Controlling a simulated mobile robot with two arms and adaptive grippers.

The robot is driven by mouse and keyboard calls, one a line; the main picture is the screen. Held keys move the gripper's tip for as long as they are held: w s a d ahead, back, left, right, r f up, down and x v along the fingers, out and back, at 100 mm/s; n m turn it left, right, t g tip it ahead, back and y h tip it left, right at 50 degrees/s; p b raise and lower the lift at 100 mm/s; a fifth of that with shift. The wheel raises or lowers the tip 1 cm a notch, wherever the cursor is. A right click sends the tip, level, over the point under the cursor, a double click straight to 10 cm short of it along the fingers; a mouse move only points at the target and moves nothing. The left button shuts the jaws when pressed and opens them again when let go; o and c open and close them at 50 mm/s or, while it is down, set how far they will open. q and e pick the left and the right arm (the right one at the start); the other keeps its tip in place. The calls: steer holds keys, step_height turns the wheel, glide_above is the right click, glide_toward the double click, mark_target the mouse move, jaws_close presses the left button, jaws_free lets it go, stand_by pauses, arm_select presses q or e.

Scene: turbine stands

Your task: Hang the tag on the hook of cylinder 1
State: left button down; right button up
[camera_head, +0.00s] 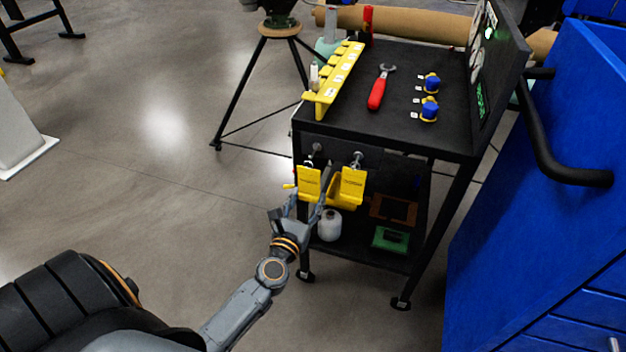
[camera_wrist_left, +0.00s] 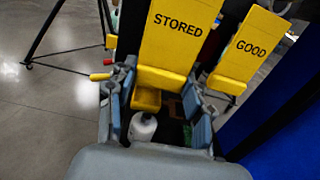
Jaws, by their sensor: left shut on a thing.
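My left gripper (camera_head: 307,193) is at the front of the black cart, its fingertips on either side of the lower end of a yellow tag (camera_head: 309,180). In the left wrist view, the gripper (camera_wrist_left: 162,75) is around this tag (camera_wrist_left: 178,38), which reads "STORED". A second yellow tag (camera_head: 353,185), reading "GOOD" in the left wrist view (camera_wrist_left: 245,52), is to its right. Metal hook-like fittings (camera_head: 357,158) show above the tags. I cannot tell whether the held tag is on a hook, or which fitting belongs to cylinder 1. My right gripper is not in view.
The black cart (camera_head: 400,135) carries a yellow rack (camera_head: 335,78), a red-handled wrench (camera_head: 379,88) and two blue-and-yellow parts (camera_head: 430,106). A white bottle (camera_head: 329,225) and green box (camera_head: 391,239) are on its lower shelf. A blue cabinet (camera_head: 545,215) stands at right.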

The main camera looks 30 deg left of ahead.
arm_select(q)
steer(key=shift+s+d, duration=0.15)
steer(key=shift+s, duration=0.4)
steer(key=shift+s+d, duration=0.15)
steer(key=shift+s, duration=0.5)
steer(key=shift+s+d+b, duration=0.15)
steer(key=shift+s+b, duration=0.2)
steer(key=shift+s, duration=0.4)
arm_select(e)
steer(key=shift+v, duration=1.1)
arm_select(q)
steer(key=shift+r, duration=0.1)
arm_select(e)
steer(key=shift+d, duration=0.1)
